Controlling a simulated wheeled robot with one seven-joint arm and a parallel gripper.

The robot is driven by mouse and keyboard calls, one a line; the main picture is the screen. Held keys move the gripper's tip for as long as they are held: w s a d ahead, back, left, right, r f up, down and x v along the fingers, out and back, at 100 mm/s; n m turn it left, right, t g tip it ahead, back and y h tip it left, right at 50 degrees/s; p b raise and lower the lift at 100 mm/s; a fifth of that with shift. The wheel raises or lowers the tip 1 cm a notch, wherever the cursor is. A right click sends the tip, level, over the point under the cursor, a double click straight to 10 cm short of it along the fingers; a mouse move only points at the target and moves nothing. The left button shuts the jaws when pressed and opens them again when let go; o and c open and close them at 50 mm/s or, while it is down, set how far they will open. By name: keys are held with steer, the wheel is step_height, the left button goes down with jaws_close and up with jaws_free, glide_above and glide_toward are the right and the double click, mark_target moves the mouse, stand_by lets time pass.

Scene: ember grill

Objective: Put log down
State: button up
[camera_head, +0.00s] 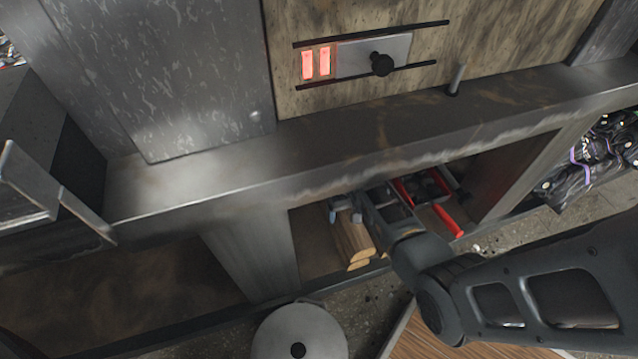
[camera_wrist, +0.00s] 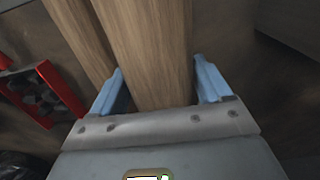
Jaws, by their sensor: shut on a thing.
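A light brown wooden log (camera_wrist: 145,40) lies between the blue fingers of my gripper (camera_wrist: 158,72) in the wrist view. My gripper is shut on it. A second log (camera_wrist: 82,28) lies close beside it on the left. In the head view, my gripper (camera_head: 345,208) is inside the open bay under the metal counter, and the log (camera_head: 352,238) shows below it. Another log end (camera_head: 359,264) shows just under that. My wrist hides part of the bay, and I cannot tell whether the held log touches the shelf or another log.
A red-edged crate (camera_head: 447,220) with dark contents stands to the right in the bay; it also shows in the wrist view (camera_wrist: 62,92). The counter edge (camera_head: 330,175) overhangs the bay. A round metal lid (camera_head: 299,332) is in front. Dark bags (camera_head: 600,160) lie at right.

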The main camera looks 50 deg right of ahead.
steer(key=b, duration=0.5)
glide_above(308, 239)
step_height(308, 239, down, 6)
steer(key=shift+f, duration=0.25)
steer(key=shift+f+b, duration=1.2)
steer(key=shift+f, duration=0.7)
steer(key=shift+f, duration=0.1)
steer(key=o, duration=1.7)
steer(key=shift+s+f, duration=0.1)
step_height(308, 239, up, 12)
steer(key=p, duration=0.6)
steer(key=shift+s, duration=0.1)
